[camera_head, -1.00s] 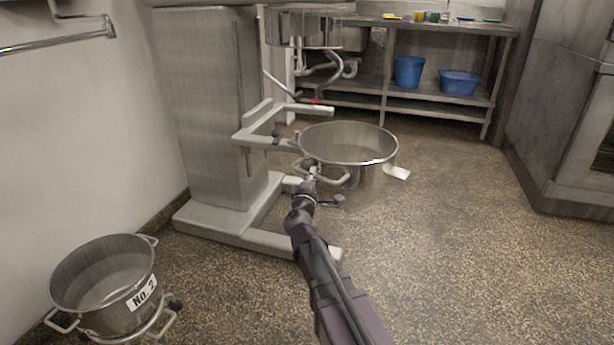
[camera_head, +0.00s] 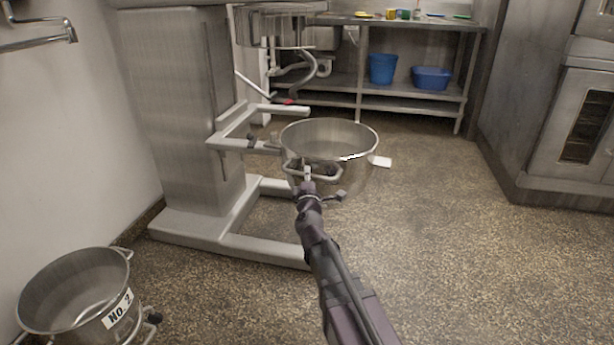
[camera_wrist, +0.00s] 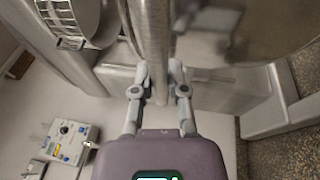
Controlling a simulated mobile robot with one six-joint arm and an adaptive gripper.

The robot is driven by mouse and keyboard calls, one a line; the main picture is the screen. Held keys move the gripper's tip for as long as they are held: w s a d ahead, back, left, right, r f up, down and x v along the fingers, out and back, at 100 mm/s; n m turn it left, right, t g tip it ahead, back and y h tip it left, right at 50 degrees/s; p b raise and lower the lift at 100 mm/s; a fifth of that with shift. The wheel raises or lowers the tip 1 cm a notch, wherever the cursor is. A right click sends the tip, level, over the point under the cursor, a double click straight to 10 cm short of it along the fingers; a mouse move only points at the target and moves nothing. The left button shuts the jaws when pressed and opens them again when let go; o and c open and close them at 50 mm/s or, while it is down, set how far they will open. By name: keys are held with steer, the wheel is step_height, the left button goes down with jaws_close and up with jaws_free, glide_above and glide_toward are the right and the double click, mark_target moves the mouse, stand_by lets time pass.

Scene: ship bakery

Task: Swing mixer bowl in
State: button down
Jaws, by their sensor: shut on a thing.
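The steel mixer bowl (camera_head: 330,137) stands at the front of the mixer's fork-shaped bowl arms (camera_head: 240,140), with a loop handle (camera_head: 312,172) on its near side. My gripper (camera_head: 308,175) is at that near handle in the head view. In the wrist view my gripper (camera_wrist: 160,78) has its fingers on either side of a metal bar (camera_wrist: 150,45), the handle. The mixer column (camera_head: 185,110) stands left of the bowl, with the mixer head (camera_head: 275,25) above and behind it. The bowl's far side and its contact with the arms are partly hidden.
A second bowl marked No. 2 (camera_head: 75,290) sits at the lower left. The mixer's base leg (camera_head: 265,250) runs along the floor near my arm. A steel shelf table (camera_head: 410,95) with blue tubs stands behind, an oven (camera_head: 560,120) at right. The floor between is clear.

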steer(key=shift+a, duration=0.15)
steer(key=c, duration=0.6)
jaws_free()
steer(key=shift+c, duration=0.2)
steer(key=shift+c, duration=0.2)
